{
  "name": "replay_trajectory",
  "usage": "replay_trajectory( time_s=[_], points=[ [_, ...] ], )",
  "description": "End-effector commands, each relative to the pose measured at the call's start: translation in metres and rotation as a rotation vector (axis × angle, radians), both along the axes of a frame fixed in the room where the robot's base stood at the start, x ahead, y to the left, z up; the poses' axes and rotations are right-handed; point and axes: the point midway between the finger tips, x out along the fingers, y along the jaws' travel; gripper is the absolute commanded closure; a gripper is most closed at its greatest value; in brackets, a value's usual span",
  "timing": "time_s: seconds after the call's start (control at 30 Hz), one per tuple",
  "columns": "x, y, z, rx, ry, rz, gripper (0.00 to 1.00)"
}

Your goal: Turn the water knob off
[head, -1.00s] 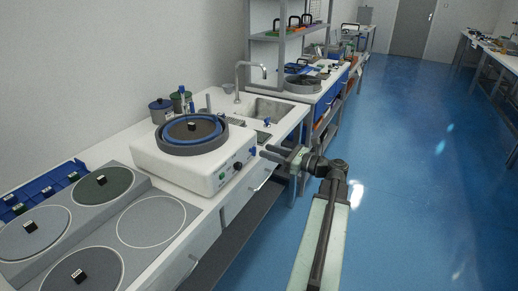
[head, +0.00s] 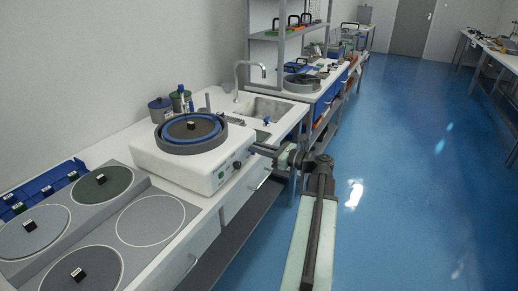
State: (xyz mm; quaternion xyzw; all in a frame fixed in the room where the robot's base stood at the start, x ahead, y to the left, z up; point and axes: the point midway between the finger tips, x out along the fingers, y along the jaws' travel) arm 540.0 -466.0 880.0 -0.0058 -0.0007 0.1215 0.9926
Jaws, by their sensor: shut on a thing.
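The white polishing machine (head: 185,167) with a dark disc in a blue-rimmed bowl (head: 190,130) stands on the bench at centre left. Its front panel carries a dark round knob (head: 237,164) and small green buttons (head: 221,175). My gripper (head: 257,150) reaches from the right to the right end of this panel. It is shut on the blue water knob there, which its fingers hide. The knob's angle cannot be seen.
A sink (head: 268,110) with a curved faucet (head: 237,80) lies behind the machine. Flat round plates (head: 150,220) sit at the near left. The blue floor (head: 420,200) on the right is clear.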

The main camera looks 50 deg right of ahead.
Motion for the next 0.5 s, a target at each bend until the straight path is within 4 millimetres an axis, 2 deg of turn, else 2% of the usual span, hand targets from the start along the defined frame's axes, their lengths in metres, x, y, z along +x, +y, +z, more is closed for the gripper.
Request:
replay_trajectory(
  time_s=[0.27, 0.5],
  points=[
    [-0.0014, 0.0016, -0.0006, -0.109, -0.027, -0.002, 1.0],
    [-0.0025, 0.0051, -0.0018, -0.305, -0.075, -0.002, 1.0]
  ],
)
